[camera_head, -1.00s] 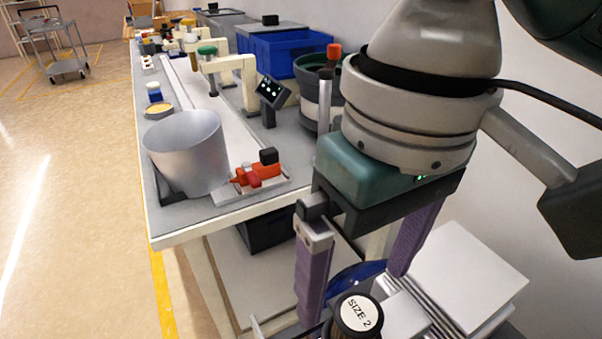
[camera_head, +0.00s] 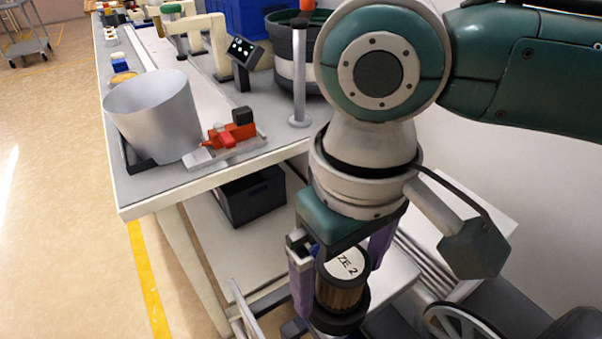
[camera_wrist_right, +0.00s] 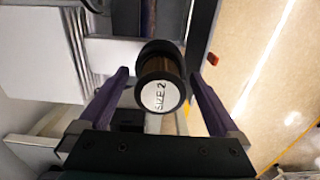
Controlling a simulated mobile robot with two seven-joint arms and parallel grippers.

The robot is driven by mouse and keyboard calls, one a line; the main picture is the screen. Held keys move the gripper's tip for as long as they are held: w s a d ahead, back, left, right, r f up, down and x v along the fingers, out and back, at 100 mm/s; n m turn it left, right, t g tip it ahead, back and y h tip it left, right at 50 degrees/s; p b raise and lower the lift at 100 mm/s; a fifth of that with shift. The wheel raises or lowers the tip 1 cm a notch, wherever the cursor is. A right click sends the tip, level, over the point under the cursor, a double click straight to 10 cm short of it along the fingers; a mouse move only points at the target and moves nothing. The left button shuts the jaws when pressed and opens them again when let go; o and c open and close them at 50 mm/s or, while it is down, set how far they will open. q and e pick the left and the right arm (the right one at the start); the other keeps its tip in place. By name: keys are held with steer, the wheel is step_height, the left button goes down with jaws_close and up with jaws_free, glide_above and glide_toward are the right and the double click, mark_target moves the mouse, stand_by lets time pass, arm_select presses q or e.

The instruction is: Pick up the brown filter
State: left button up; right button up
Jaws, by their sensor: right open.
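The brown filter (camera_head: 341,292) is a short pleated cylinder with a black rim and a white top marked "SIZE 2". It stands at the bottom of the head view, partly covered by my right gripper (camera_head: 338,268). In the right wrist view the filter (camera_wrist_right: 160,88) shows its labelled end toward the camera. It lies between the two purple fingers of my right gripper (camera_wrist_right: 160,82), with a gap on each side. The right gripper is open and points down around the filter. My left gripper is not in view.
A workbench (camera_head: 160,192) with a metal cylinder (camera_head: 155,115) and a red clamp-like part (camera_head: 228,135) stands to the left. A black bin (camera_head: 252,196) sits on its lower shelf. White stacked panels (camera_wrist_right: 45,55) lie beside the filter.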

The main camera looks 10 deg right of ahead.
jaws_close()
stand_by(0.8)
